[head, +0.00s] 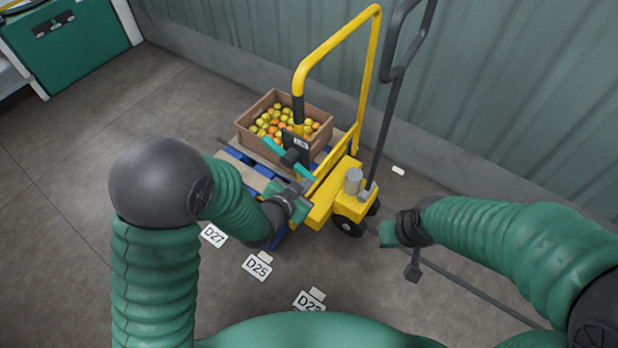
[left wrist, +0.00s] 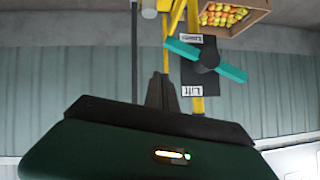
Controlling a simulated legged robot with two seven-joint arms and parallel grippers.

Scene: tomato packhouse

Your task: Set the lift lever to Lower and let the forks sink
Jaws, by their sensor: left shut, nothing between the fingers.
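The lift lever (head: 275,147) is a teal bar on a dark hub, in front of a black plate (head: 297,146) on the yellow lift truck (head: 319,205). In the left wrist view the lever (left wrist: 233,72) lies aslant across the plate (left wrist: 190,76). An upside-down "Lift" label (left wrist: 192,91) is at the near end, and a small unclear label (left wrist: 191,37) at the other. My left gripper (head: 303,187) is shut and empty just on the near side of the lever, seemingly apart from it. The forks are hidden under the pallet. My right gripper (head: 388,234) is right of the truck; its fingers are unclear.
A wooden crate (head: 247,137) of tomatoes stands on the blue pallet (head: 235,152). The yellow frame (head: 368,70) and a dark handle (head: 383,130) rise beside it. Floor tags, including D25 (head: 257,267), lie in front. Open floor is at the left; a corrugated wall (head: 500,110) stands behind.

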